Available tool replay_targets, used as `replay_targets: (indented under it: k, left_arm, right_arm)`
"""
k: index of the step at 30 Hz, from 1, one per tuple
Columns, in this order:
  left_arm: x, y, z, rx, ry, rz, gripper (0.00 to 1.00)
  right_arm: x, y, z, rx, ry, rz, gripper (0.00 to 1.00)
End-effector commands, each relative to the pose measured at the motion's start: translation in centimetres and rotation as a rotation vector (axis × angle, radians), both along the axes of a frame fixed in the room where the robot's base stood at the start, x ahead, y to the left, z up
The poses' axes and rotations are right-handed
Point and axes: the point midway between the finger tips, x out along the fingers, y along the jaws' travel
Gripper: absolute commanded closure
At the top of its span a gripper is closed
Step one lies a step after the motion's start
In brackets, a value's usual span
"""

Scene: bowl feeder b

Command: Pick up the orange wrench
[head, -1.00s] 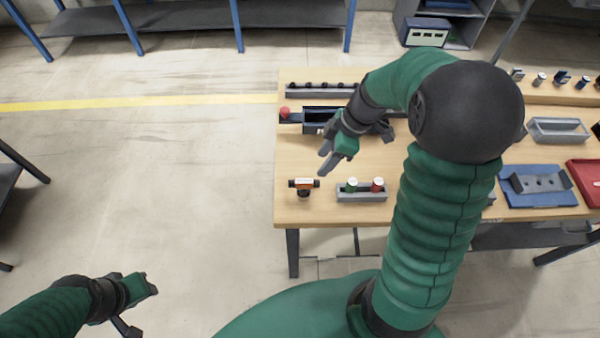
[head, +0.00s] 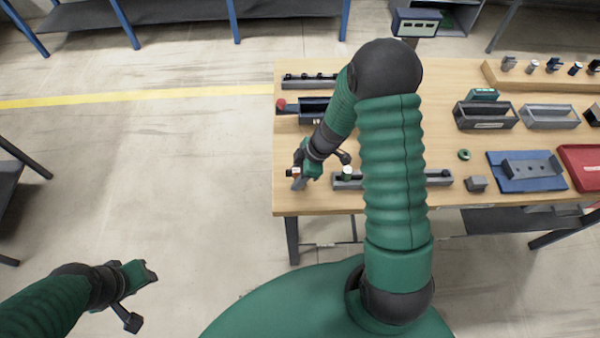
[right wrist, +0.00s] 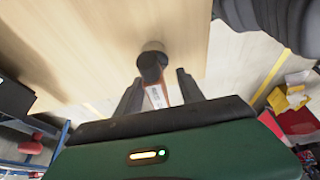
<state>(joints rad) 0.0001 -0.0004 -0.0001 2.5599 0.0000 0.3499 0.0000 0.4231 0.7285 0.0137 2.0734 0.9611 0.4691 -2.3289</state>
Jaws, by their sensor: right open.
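The orange wrench (head: 294,172) is at the left front of the wooden table, partly hidden by my right gripper (head: 299,178) in the head view. In the right wrist view the wrench (right wrist: 157,97) shows its orange body with a white label and a round black end. It lies between the two dark fingers of my right gripper (right wrist: 159,78), which are open on either side of it. Whether either finger touches it, I cannot tell. My left gripper (head: 142,275) is off to the left above the floor, away from the table; its fingers are too small to judge.
A grey holder (head: 430,181) with a green-and-white capped item (head: 347,173) stands just right of the gripper. Behind is a dark bin (head: 313,110) with a red ball (head: 281,104) beside it. A blue plate (head: 503,180) and red tray (head: 585,160) lie at right.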

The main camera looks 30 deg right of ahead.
Motion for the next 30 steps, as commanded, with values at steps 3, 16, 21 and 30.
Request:
replay_targets:
  k: [3,16,21,30]
  left_arm:
    - [-0.01,-0.01,0.02,0.0,0.001,0.0,0.64]
    - [-0.02,-0.01,-0.01,0.0,0.001,0.0,0.64]
    - [-0.02,-0.01,-0.01,0.0,0.001,0.0,0.64]
    - [-0.01,-0.01,-0.02,0.0,0.001,0.0,0.64]
  right_arm:
    - [0.13,0.14,-0.48,-0.001,0.0,0.001,0.55]
    - [0.08,0.15,-0.39,-0.001,-0.001,0.001,0.94]
    - [0.1,0.13,-0.42,0.0,0.0,0.001,1.0]
    - [0.1,0.13,-0.43,0.0,0.0,0.001,1.0]
